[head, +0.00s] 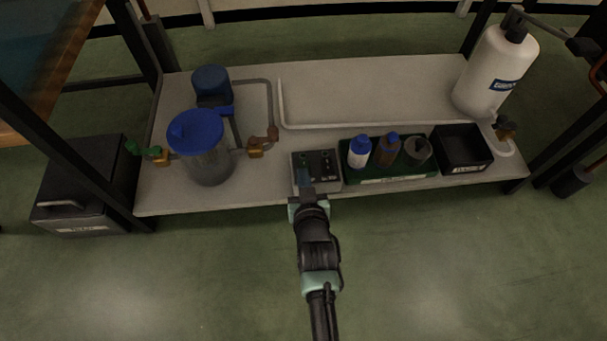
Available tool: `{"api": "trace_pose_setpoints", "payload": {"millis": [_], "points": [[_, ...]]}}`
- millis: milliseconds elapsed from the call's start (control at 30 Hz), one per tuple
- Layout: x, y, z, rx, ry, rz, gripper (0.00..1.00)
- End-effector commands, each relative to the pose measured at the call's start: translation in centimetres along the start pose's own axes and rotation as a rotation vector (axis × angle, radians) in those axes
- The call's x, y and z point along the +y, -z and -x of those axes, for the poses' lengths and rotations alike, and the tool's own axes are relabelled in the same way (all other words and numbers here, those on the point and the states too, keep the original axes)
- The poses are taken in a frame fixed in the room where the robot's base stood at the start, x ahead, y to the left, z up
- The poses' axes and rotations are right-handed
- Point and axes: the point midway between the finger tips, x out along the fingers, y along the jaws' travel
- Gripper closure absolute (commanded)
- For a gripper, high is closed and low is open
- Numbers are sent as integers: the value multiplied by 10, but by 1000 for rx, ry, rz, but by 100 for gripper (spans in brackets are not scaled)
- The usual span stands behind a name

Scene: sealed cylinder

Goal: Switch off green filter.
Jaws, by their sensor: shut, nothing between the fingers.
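A small grey control box (330,181) with a dark top panel stands at the front edge of the shelf, near the middle. A small green control (304,161) is at the left of its panel, and pale and dark controls (326,163) are to the right. Their on or off positions are too small to tell. My gripper (305,178) is shut and empty. Its tips are at the front left of the box and hide part of it. I cannot tell whether they touch it. A clear canister with a blue lid (197,133) stands on the left, with pipes beside it.
A green tray (390,177) with bottles and a black bin (462,149) stand right of the box. A white jug (495,72) is at the far right. A green-handled valve (148,152) is at the left. The floor in front is clear.

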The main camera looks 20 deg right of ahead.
Motion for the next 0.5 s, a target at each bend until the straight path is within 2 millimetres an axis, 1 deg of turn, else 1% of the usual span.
{"api": "trace_pose_setpoints", "payload": {"millis": [300,500], "points": [[0,13,6,-3,0,0,100],[0,13,6,-2,0,0,100]]}}
